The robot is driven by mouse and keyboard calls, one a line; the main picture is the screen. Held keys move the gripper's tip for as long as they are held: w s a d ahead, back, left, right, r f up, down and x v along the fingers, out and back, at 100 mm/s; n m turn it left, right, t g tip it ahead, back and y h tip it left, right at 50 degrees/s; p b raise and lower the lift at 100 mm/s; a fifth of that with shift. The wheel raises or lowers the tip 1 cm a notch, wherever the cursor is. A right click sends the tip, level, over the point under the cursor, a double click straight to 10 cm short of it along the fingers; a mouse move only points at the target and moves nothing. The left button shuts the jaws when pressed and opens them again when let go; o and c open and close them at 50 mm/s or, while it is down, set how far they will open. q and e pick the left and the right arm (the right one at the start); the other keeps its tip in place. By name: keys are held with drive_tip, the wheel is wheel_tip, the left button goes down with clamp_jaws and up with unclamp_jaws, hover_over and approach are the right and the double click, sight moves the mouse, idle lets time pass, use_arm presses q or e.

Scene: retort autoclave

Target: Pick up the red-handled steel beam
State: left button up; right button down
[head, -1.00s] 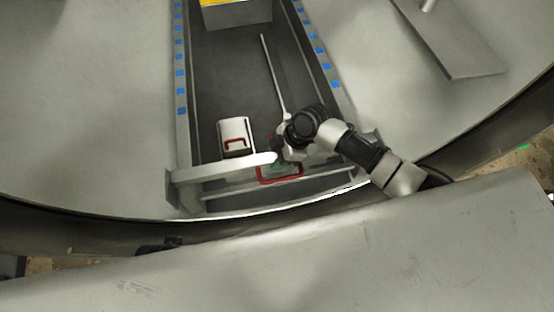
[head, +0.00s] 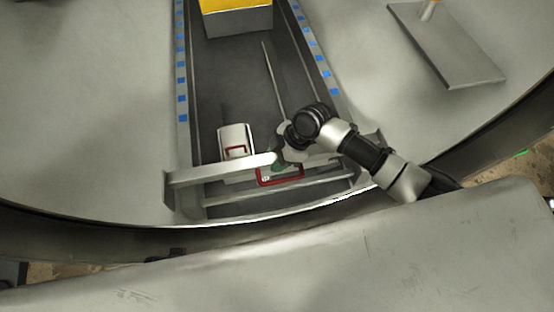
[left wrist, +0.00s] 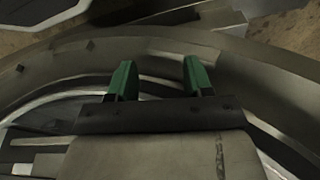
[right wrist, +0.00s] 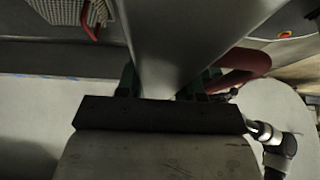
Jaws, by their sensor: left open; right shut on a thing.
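The steel beam (head: 215,172) is a pale grey bar lying across the near end of a long trough in the head view. A red loop handle (head: 280,181) shows at its right part. My right gripper (head: 283,160) is shut on the beam beside that handle. In the right wrist view, the grey beam (right wrist: 165,45) runs between the green fingers (right wrist: 165,85), with the red handle (right wrist: 240,65) close to the right finger. The gripper hides the grasped stretch in the head view. My left gripper (left wrist: 155,80) is open and empty in the left wrist view.
A white box with a red handle (head: 236,140) stands in the trough behind the beam. A thin rod (head: 272,78) and a yellow-topped box (head: 238,18) are farther back. The trough's side rails (head: 184,120) carry blue squares. A flat grey plate (head: 450,45) lies at the upper right.

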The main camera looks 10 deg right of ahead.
use_arm(q)
drive_tip(key=s+f+p, duration=0.2)
drive_tip(key=s+f, duration=0.1)
drive_tip(key=f, duration=0.3)
drive_tip(key=shift+a, duration=0.15)
use_arm(e)
drive_tip(key=s+d+r, duration=0.2)
drive_tip(key=d+r, duration=0.6)
drive_tip(key=d, duration=0.3)
drive_tip(key=shift+d, duration=0.25)
drive_tip(key=shift+r, duration=0.1)
use_arm(q)
drive_tip(key=s+a+f+p, duration=0.1)
drive_tip(key=s+f+p, duration=0.1)
drive_tip(key=s+p, duration=0.2)
drive_tip(key=s+a+f+g+p, duration=0.1)
drive_tip(key=s+f+p, duration=0.2)
drive_tip(key=s, duration=0.8)
drive_tip(key=shift+a+g+p, duration=0.3)
drive_tip(key=shift+a+p, duration=0.1)
drive_tip(key=shift+p, duration=0.35)
use_arm(e)
wheel_tip(320, 180, up, 8)
drive_tip(key=shift+r, duration=0.2)
use_arm(q)
drive_tip(key=shift+s, duration=0.1)
